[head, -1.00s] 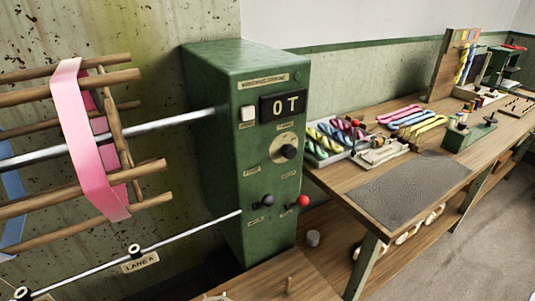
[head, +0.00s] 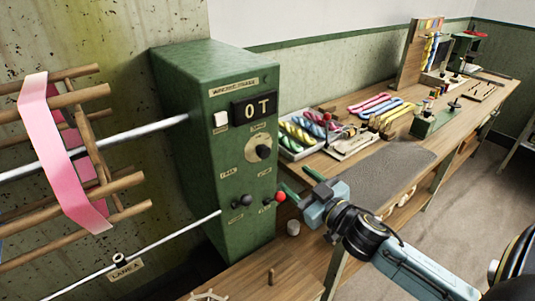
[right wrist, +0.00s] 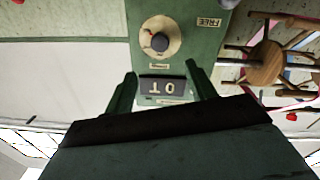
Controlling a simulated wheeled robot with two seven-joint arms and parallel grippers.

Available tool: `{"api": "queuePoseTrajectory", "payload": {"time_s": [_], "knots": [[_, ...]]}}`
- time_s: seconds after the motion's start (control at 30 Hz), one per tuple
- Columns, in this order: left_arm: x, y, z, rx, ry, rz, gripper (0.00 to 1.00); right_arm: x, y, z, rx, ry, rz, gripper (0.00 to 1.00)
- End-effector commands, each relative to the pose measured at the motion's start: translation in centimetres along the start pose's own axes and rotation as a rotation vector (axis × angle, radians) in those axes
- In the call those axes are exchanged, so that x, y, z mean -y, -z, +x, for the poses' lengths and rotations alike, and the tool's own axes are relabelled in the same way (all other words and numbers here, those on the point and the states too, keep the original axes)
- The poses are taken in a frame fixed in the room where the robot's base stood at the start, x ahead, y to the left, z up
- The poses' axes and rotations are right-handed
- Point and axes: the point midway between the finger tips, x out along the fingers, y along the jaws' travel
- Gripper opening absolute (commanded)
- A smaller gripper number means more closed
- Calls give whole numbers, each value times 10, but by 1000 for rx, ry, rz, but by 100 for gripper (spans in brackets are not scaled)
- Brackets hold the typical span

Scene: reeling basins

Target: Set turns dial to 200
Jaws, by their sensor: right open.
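The turns dial is a black knob (head: 263,152) on a round cream plate (head: 252,146), on the front of a green machine box (head: 190,95). Above it, a dark display (head: 254,108) reads "0 T". In the right wrist view the picture is upside down; the dial knob (right wrist: 160,43) and display (right wrist: 176,87) show ahead of the fingers. My right gripper (head: 300,182) is open and empty, in front of the box, to the right of and lower than the dial, apart from it. My left gripper is not in view.
Below the dial are a black-knobbed lever (head: 244,200) and a red-knobbed lever (head: 280,197), near my right gripper. A white button (head: 221,119) sits left of the display. A wooden reel with a pink skein (head: 50,150) is at left; a bench with a grey mat (head: 385,170) is at right.

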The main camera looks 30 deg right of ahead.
Motion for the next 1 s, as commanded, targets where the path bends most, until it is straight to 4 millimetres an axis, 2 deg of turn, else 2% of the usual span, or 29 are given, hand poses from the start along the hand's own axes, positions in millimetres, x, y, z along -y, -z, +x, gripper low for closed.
{"api": "queuePoseTrajectory", "payload": {"time_s": [0.17, 0.7, 1.0], "knots": [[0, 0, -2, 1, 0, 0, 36, -1, 2, 19, -4, -1, 0, 56], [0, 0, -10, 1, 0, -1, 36, -1, 2, 105, -2, -2, -1, 56], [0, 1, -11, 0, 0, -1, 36, 0, 0, 130, 0, -1, 0, 56]]}}
